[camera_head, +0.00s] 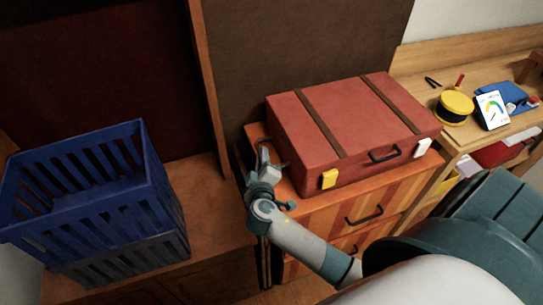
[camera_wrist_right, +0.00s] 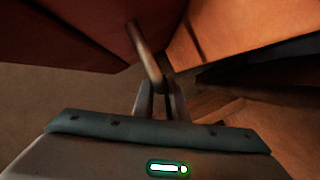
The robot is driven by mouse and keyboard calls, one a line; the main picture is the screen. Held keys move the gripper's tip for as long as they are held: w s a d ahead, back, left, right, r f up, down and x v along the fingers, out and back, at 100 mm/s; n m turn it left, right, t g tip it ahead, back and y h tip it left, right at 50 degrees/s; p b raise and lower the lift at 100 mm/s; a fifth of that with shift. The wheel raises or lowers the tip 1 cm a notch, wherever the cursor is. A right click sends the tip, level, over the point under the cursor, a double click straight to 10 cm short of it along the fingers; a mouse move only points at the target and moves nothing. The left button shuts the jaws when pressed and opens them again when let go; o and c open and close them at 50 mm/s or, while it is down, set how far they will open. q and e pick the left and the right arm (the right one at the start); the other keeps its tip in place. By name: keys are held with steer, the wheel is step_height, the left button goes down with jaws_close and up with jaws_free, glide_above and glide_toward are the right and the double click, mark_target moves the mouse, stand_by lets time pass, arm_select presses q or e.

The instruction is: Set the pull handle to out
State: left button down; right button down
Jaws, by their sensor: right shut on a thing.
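The red suitcase (camera_head: 350,120) with two brown straps lies flat on an orange striped drawer cabinet (camera_head: 330,225). A grey pull handle (camera_head: 261,148) shows at the suitcase's left end. In the right wrist view the pull handle (camera_wrist_right: 146,55) is a slim bar running from the dark red side down between my fingers. My right gripper (camera_head: 270,165) is shut on this bar, left of the suitcase; its fingers also show in the right wrist view (camera_wrist_right: 161,98). The fingers hide the bar's lower end. My left gripper is not in view.
The suitcase has a black carry handle (camera_head: 384,154), a yellow latch (camera_head: 329,179) and a white latch (camera_head: 422,147). A blue slatted crate (camera_head: 85,180) stands at the left. A wooden counter at the right holds a yellow spool (camera_head: 455,103) and small items.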

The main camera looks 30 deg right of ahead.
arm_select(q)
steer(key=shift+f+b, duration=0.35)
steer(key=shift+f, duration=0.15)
arm_select(e)
steer(key=a, duration=0.3)
steer(key=shift+w+a, duration=0.3)
steer(key=shift+w, duration=0.1)
steer(key=c, duration=2)
jaws_free()
steer(key=shift+a, duration=0.2)
steer(key=shift+c, duration=0.2)
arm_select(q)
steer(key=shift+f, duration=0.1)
